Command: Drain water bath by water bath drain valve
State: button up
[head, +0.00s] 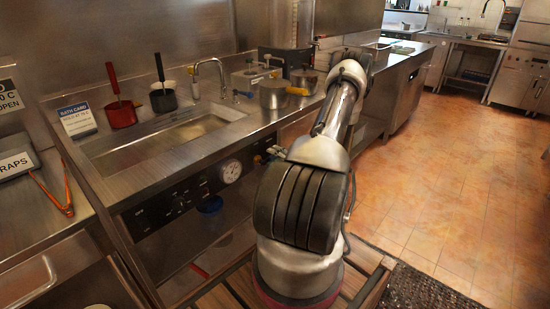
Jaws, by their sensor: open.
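The water bath (108,149) is a shallow rectangular steel basin set into the counter. Its surface looks bright and reflective, and I cannot tell the water level. A control panel with dark knobs and a round white dial (230,171) is on the counter's front below it. A blue round part (210,205) sits under the panel; I cannot tell whether it is the drain valve. Small dark and blue parts also show at the counter front beside my arm, too small to identify.
A bath card (77,118), a red pot (120,114), a dark pot (163,101) and a tap (213,72) stand around the basin. A steel pot (273,95) is farther right. Tongs (54,196) lie at left. The tiled floor (450,190) at right is clear.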

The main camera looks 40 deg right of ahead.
jog(key=s, duration=1.1)
jog(key=shift+s+d, duration=0.35)
jog(key=shift+d, duration=0.05)
